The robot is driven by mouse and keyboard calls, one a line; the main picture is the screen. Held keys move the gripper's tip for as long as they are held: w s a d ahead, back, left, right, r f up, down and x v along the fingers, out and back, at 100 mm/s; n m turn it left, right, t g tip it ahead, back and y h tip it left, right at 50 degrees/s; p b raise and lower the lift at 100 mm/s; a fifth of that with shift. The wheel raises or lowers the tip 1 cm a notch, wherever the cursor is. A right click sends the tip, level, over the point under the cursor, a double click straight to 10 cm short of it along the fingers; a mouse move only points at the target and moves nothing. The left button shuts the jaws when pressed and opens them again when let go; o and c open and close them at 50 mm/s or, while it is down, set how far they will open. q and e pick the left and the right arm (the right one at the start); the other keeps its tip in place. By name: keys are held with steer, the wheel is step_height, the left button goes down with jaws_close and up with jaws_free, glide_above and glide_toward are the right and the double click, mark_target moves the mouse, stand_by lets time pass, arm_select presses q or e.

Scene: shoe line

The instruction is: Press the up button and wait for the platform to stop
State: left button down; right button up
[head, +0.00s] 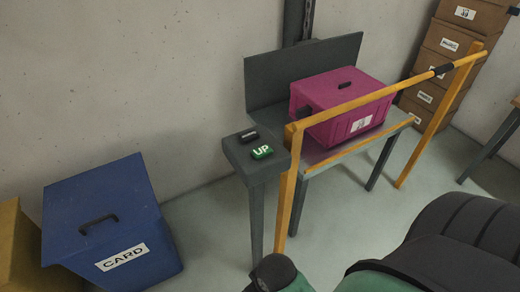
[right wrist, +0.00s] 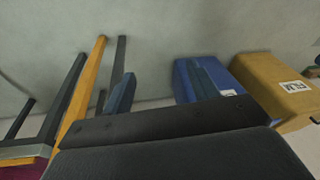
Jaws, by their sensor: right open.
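The green UP button (head: 262,152) sits on the dark grey control stand (head: 240,160) in the head view, beside a black button (head: 249,135). Behind the stand is the grey platform (head: 325,165) with an upright back plate (head: 275,82). A magenta crate (head: 350,125) with a black handle rests on it, and a corner shows in the right wrist view (right wrist: 20,172). My right gripper (right wrist: 165,130) shows as dark slabs across the bottom of the right wrist view, open, with nothing seen between its jaws. My left gripper is not in view.
A yellow rail frame (head: 345,105) stands in front of the platform. A blue CARD bin (head: 110,205) and a yellow bin (head: 18,245) stand at the left. Stacked brown boxes (head: 440,65) stand at the back right. Bare floor lies between stand and blue bin.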

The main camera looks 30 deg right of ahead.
steer(key=shift+a, duration=0.15)
steer(key=c, duration=1.1)
steer(key=shift+a+r, duration=0.1)
steer(key=shift+a, duration=0.05)
jaws_close()
steer(key=shift+d, duration=0.35)
steer(key=shift+a, duration=0.3)
